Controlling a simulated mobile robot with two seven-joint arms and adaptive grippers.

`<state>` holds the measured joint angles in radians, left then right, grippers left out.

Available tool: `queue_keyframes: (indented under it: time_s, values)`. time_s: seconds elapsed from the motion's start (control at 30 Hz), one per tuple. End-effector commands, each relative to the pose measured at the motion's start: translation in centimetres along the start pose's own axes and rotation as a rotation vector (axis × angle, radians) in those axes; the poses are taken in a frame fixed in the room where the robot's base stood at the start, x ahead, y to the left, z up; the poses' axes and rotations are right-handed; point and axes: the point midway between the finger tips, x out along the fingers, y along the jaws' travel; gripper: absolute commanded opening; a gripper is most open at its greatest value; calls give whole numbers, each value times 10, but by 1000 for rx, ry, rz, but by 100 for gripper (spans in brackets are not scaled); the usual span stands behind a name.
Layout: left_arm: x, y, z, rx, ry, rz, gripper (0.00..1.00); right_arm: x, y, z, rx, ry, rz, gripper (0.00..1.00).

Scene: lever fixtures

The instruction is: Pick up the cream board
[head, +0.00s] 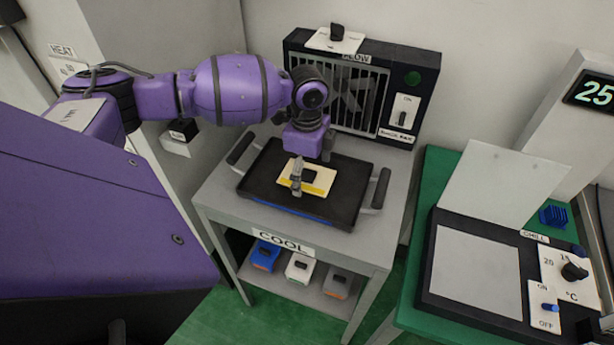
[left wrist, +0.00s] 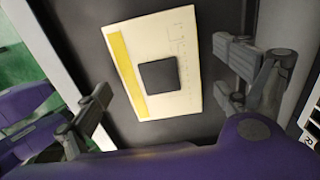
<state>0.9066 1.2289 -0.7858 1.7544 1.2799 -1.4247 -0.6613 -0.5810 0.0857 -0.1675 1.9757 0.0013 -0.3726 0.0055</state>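The cream board (head: 318,185) lies flat on a black tray (head: 262,183) on the grey table. It has a yellow strip along one edge and a dark square block in its middle. In the left wrist view the cream board (left wrist: 185,35) shows almost whole, with the strip on its left side. My left gripper (head: 300,176) is over the board, pointing down. In the left wrist view my left gripper (left wrist: 168,85) is open, one finger on each side of the board, with nothing visibly held. My right gripper is not in view.
The tray has raised side handles (head: 380,188). A CHILL station (head: 475,270) with an open lid is at right.

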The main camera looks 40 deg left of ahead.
Motion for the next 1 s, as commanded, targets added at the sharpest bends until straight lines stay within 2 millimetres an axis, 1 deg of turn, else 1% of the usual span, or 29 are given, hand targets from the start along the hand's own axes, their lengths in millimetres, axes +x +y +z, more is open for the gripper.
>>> queue_keyframes:
  time_s: [0.03,0.3,0.37,0.6,0.73,0.87,0.93,1.0]
  values:
    - [0,0,0,0,0,0,86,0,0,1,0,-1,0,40]
    - [0,0,0,0,0,0,50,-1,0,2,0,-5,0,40]
    - [0,0,0,0,0,0,43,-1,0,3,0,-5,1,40]
    - [-1,0,0,0,0,-1,43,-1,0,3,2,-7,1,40]
    - [-7,-1,0,0,0,-2,43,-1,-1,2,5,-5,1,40]
    - [-21,-1,0,-1,1,-2,43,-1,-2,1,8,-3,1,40]
    - [-32,-1,0,0,1,-4,43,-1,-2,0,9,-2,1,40]
    - [-43,8,-2,3,0,-3,43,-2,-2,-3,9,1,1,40]
